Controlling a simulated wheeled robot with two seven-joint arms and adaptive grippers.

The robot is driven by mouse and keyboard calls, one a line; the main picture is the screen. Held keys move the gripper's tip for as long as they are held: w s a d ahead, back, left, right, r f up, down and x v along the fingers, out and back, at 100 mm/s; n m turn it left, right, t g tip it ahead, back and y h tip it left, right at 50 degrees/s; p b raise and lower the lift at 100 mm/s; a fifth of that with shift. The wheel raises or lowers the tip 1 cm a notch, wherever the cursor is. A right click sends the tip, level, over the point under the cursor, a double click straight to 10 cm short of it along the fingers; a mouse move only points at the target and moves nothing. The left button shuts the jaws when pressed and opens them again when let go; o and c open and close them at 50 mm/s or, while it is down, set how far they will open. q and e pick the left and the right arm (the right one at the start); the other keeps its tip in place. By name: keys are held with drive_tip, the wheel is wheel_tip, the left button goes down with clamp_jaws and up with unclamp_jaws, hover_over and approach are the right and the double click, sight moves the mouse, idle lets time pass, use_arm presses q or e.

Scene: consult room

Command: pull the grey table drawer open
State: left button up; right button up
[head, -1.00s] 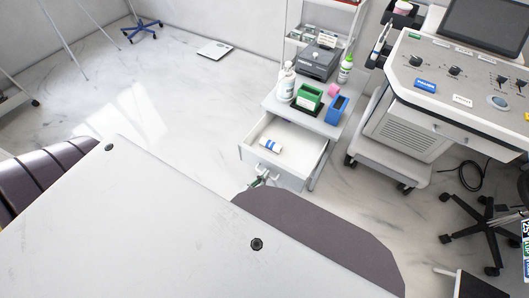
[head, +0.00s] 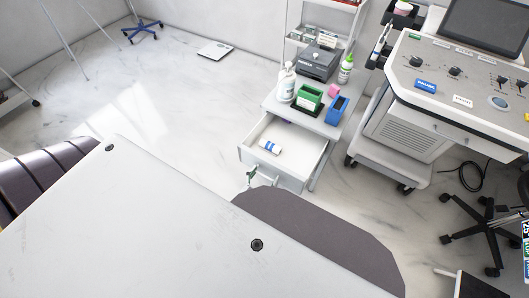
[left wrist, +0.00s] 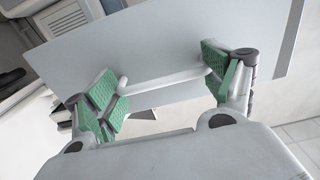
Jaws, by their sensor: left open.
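The grey table drawer (head: 272,168) stands well open below the small grey table (head: 318,122). A white and blue bottle (head: 270,147) lies inside it. The drawer's bar handle (left wrist: 165,79) shows in the left wrist view, running across between the green finger pads. My left gripper (head: 251,180) is open at the drawer front, by the handle, and partly hidden by my own body in the head view. In the left wrist view my left gripper (left wrist: 160,84) has its fingers spread towards the handle's two ends. I cannot tell whether a pad touches it. My right gripper is not in view.
On the table stand a white pump bottle (head: 286,82), a green box (head: 308,97), a blue holder (head: 337,108) and a grey case (head: 319,62). A wheeled console (head: 450,85) stands to the right. The floor left of the drawer is clear.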

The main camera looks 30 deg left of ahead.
use_arm(q)
drive_tip(key=shift+s+f, duration=0.2)
drive_tip(key=shift+s, duration=0.1)
drive_tip(key=s, duration=1.1)
drive_tip(key=shift+s+a+r, duration=0.15)
drive_tip(key=shift+s+a, duration=0.05)
idle(0.3)
